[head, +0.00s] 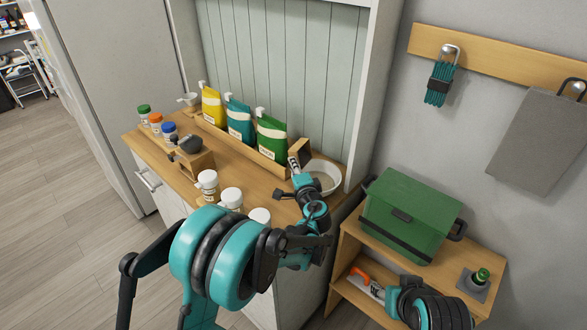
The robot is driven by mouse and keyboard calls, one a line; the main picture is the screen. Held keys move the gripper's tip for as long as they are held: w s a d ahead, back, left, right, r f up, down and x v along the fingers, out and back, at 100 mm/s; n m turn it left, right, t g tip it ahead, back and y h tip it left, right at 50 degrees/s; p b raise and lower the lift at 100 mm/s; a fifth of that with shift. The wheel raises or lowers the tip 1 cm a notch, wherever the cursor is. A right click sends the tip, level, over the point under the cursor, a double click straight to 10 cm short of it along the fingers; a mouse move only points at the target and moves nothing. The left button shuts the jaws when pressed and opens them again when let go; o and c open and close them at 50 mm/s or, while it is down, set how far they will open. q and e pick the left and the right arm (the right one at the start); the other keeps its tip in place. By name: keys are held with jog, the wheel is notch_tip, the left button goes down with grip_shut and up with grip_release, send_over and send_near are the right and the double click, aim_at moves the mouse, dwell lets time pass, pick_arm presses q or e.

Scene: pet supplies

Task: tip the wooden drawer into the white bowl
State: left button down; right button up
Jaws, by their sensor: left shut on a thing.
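The small wooden drawer (301,150) is at the far left side of the white bowl (329,170), close to its rim. It looks tilted; its contents cannot be seen. My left gripper (294,164) is shut on the drawer, and its wrist hides the near left part of the bowl. The bowl stands at the right end of the wooden counter. My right gripper (364,281) is low at the shelf under the green box, beside something orange; its fingers are too unclear to tell open or shut.
Yellow, teal and green pouches (240,122) stand in a wooden tray behind. A wooden box with a dark top (194,161), several capped jars and white tubs (207,181) stand on the counter's left and front. The green box (405,210) is on a lower stand to the right.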

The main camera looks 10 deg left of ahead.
pick_arm(q)
jog(key=shift+s+d+f+m+t+y+b, duration=0.15)
jog(key=shift+m+t+b, duration=0.25)
jog(key=shift+b, duration=0.4)
jog(key=shift+d+f+m+t+y+b, duration=0.1)
jog(key=shift+d+m+t+y+b, duration=0.25)
jog(key=shift+b, duration=0.45)
jog(key=shift+s+d+f+m+t+y+b, duration=0.1)
jog(key=shift+m+t+b, duration=0.25)
jog(key=shift+m+b, duration=0.35)
jog(key=shift+r, duration=0.1)
jog(key=shift+s+d+f+t+b, duration=0.15)
jog(key=shift+t+b, duration=0.25)
jog(key=shift+b, duration=0.45)
jog(key=shift+m+t+b, duration=0.3)
jog(key=shift+m+b, duration=0.15)
